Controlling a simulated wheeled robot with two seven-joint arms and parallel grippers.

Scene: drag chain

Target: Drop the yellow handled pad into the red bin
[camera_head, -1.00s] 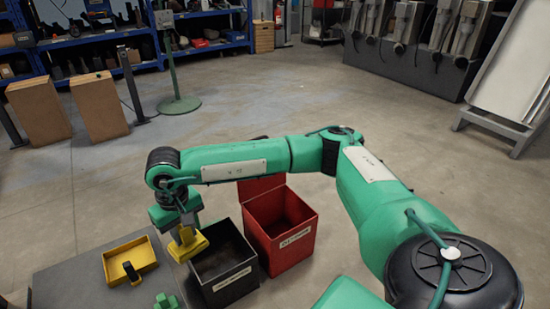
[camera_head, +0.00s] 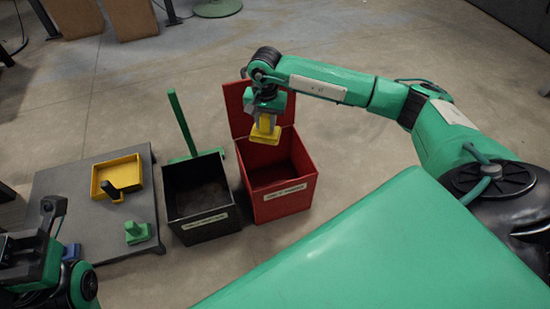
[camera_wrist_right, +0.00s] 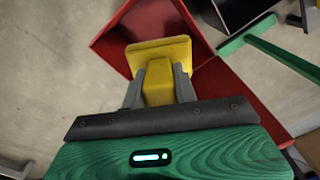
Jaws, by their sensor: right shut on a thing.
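The yellow handled pad (camera_head: 265,135) is held by its handle in my right gripper (camera_head: 264,112), in front of the open lid and over the back part of the red bin (camera_head: 284,205). In the right wrist view, the fingers of my right gripper (camera_wrist_right: 160,88) are closed on the handle, and the pad (camera_wrist_right: 160,52) overlaps the red bin (camera_wrist_right: 107,45). The pad appears apart from the bin walls. The bin's lid stands open at the back. My left gripper (camera_head: 50,212) is partly in view at the left edge, and its jaws are unclear.
A black bin (camera_head: 207,229) stands left of the red bin, with a green post (camera_head: 181,120) behind it.

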